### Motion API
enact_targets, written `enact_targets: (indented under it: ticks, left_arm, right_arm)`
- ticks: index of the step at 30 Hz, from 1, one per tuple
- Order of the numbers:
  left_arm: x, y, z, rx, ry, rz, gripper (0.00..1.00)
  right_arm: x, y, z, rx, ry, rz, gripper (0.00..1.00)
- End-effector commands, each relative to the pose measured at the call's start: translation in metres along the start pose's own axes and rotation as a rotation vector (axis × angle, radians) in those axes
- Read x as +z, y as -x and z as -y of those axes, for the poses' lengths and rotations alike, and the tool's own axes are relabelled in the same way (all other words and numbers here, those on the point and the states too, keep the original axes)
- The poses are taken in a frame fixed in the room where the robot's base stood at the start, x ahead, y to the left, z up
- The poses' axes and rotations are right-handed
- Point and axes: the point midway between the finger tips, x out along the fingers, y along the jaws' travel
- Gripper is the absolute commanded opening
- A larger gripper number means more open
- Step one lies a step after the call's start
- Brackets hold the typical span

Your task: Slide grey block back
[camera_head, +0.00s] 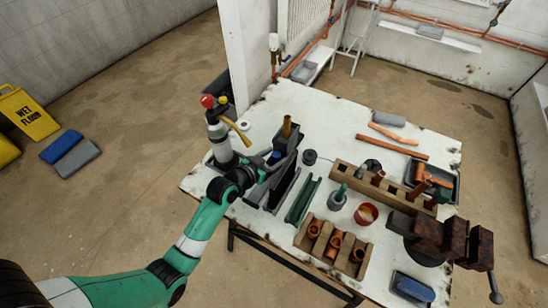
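My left arm reaches in from the lower left. Its dark gripper (266,166) is over the left part of the worktable, against dark grey upright parts there. The fingers blend into these parts, so I cannot tell whether they are open or shut, or touching anything. A rounded grey block (387,119) lies at the table's back right, well apart from the gripper. Another flat grey block (79,160) lies on the floor at the left, beside a blue one (61,146). I cannot tell which grey block is meant. My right gripper is not in view.
The white worktable (335,115) is crowded at the front with a wooden rack (311,243) of copper fittings, a red cup (366,213) and a vise (428,238). A torch (219,138) stands left of the gripper. The table's back middle is fairly clear.

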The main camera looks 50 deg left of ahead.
Motion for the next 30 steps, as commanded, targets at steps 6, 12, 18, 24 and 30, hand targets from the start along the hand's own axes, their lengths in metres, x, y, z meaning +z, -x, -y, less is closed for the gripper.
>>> enact_targets:
  ticks: [6,12,18,24,30]
  left_arm:
    - [-0.001,0.0,0.0,-0.001,0.001,-0.002,0.67]
    - [-0.002,0.005,0.0,-0.001,0.001,-0.002,0.67]
    - [-0.004,0.042,0.0,-0.001,0.003,-0.001,0.67]
    - [-0.003,0.089,0.0,-0.001,0.003,0.0,0.67]
    - [-0.001,0.114,0.0,-0.001,0.002,0.0,0.67]
  right_arm:
    - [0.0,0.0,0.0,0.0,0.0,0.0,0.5]
    - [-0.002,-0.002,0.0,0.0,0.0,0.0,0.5]
    - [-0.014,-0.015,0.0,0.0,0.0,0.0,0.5]
    - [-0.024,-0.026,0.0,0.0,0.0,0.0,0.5]
    - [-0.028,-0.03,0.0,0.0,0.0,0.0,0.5]
